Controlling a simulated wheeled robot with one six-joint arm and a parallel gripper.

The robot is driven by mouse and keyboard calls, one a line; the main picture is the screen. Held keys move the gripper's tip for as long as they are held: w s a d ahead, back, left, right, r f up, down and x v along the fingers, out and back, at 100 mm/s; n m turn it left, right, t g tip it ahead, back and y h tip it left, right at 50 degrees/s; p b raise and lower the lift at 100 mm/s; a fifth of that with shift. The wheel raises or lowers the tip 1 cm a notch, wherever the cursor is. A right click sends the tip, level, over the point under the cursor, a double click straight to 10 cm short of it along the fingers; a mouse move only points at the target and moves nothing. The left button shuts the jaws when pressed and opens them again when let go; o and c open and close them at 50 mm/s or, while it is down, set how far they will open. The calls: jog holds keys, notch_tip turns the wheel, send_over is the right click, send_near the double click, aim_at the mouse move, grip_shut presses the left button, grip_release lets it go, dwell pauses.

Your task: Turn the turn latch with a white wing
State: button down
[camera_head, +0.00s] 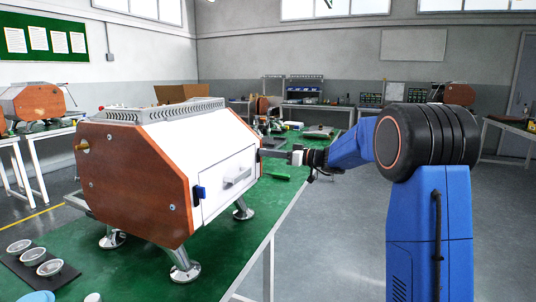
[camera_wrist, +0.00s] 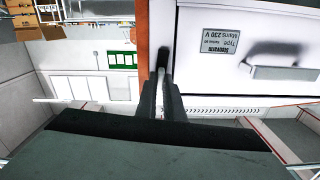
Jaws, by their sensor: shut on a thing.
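The espresso machine (camera_head: 135,165) has a white body and wooden end panels, and stands on the green bench. Its front door (camera_head: 225,185) looks closed and has a grey handle (camera_head: 237,177). My gripper (camera_head: 268,153) reaches in from the right to the door's far edge. In the wrist view my gripper (camera_wrist: 160,86) is shut on a narrow pale piece (camera_wrist: 160,98), apparently the white wing of the turn latch. A dark part (camera_wrist: 163,58) shows just beyond the fingertips. The fingers hide most of the latch, so its angle cannot be told.
A blue latch (camera_head: 199,193) sits at the door's near edge. Metal cups (camera_head: 33,257) stand on a dark mat at the lower left. A green item (camera_head: 278,177) lies on the bench below my gripper. The floor to the right is open.

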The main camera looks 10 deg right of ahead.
jog(key=shift+m, duration=8.2)
jog(key=c, duration=1.9)
grip_release()
jog(key=shift+o, duration=0.2)
jog(key=shift+d, duration=0.1)
jog(key=v, duration=1.7)
jog(key=shift+s, duration=0.15)
